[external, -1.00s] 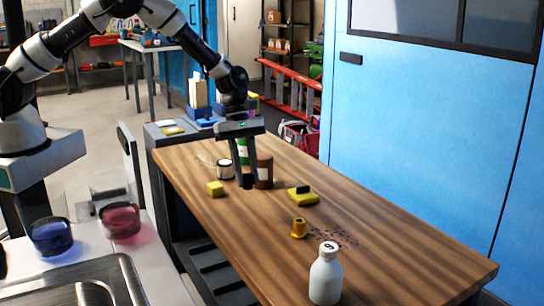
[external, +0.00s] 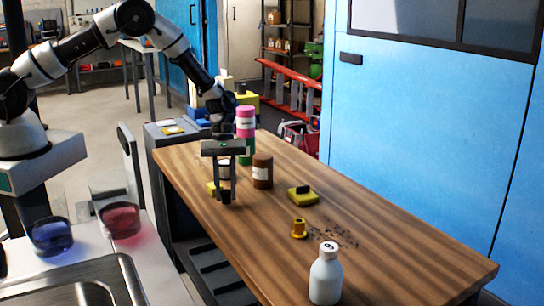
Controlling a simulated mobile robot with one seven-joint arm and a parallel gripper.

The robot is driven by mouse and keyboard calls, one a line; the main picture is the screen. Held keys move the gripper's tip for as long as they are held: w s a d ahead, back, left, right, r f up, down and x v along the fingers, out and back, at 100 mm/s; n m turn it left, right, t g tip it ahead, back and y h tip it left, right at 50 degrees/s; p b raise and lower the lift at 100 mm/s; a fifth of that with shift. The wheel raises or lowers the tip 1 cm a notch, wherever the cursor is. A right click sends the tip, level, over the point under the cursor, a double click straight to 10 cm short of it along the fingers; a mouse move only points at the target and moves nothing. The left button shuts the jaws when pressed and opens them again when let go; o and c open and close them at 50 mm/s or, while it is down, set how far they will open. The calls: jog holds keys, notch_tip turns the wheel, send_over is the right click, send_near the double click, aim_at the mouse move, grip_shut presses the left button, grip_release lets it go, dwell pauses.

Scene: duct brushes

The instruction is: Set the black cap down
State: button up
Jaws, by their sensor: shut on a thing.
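My gripper (external: 226,199) points down over the left part of the wooden table (external: 400,262), its dark fingers shut on a small dark thing at their tips. This looks like the black cap (external: 226,196), but it is hard to tell from the dark fingers. The tips are low, close to the tabletop; I cannot tell whether the cap touches it. A white jar (external: 226,171) stands behind the fingers, partly hidden by them.
A brown jar (external: 262,172) stands right of my gripper, with green and pink containers (external: 245,122) behind. A yellow block (external: 211,188) is close at left.

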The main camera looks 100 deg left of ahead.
jog(key=shift+f, duration=0.5)
jog(key=shift+f, duration=0.2)
jog(key=o, duration=1)
jog(key=shift+r, duration=0.3)
jog(key=p+v, duration=0.2)
jog(key=v, duration=0.9)
jog(key=shift+s+a+r, duration=0.1)
jog(key=shift+a+r, duration=0.05)
jog(key=shift+r, duration=0.25)
jog(key=shift+r, duration=0.1)
